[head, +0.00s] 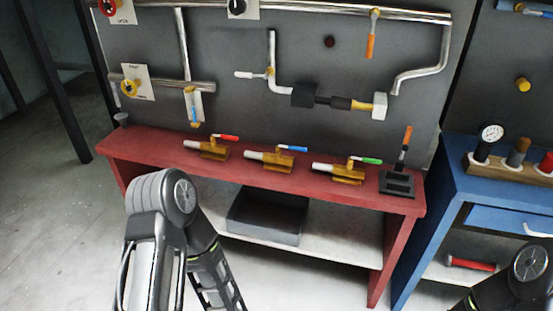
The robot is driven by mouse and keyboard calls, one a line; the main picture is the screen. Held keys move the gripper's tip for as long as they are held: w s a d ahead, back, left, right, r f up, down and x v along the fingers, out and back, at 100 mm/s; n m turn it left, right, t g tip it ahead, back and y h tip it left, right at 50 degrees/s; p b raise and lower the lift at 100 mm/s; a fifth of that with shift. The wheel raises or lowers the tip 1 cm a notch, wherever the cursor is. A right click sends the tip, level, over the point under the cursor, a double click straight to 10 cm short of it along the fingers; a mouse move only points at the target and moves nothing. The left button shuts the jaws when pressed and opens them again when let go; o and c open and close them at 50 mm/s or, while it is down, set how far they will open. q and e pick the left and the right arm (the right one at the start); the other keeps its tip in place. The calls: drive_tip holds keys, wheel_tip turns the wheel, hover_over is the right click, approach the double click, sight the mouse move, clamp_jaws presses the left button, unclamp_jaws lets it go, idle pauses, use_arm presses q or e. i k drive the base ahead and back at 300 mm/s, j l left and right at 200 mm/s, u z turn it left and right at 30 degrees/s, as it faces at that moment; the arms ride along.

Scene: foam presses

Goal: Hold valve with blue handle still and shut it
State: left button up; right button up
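The valve with the blue handle (281,161) lies on the red workbench (300,191), in the middle of a row of three similar brass valves. Its blue handle (292,149) points right, roughly along the body. A pale pipe stub (254,155) extends from its left end. The valve stands free; nothing of mine touches it. My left arm shows at lower left, below and in front of the bench, and my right arm shows only partly at the lower right corner. Neither gripper's fingers are in view.
A red-handled valve (208,149) lies to the left and a green-handled valve (342,172) to the right. A black stand with an orange-topped lever (398,181) is at the bench's right end. A grey bin (265,221) sits on the shelf below. A pipe panel (230,85) rises behind.

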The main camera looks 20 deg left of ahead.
sight(291, 147)
drive_tip(key=i+j, duration=0.5)
drive_tip(key=i, duration=0.15)
drive_tip(key=i+j, duration=0.5)
drive_tip(key=i, duration=0.15)
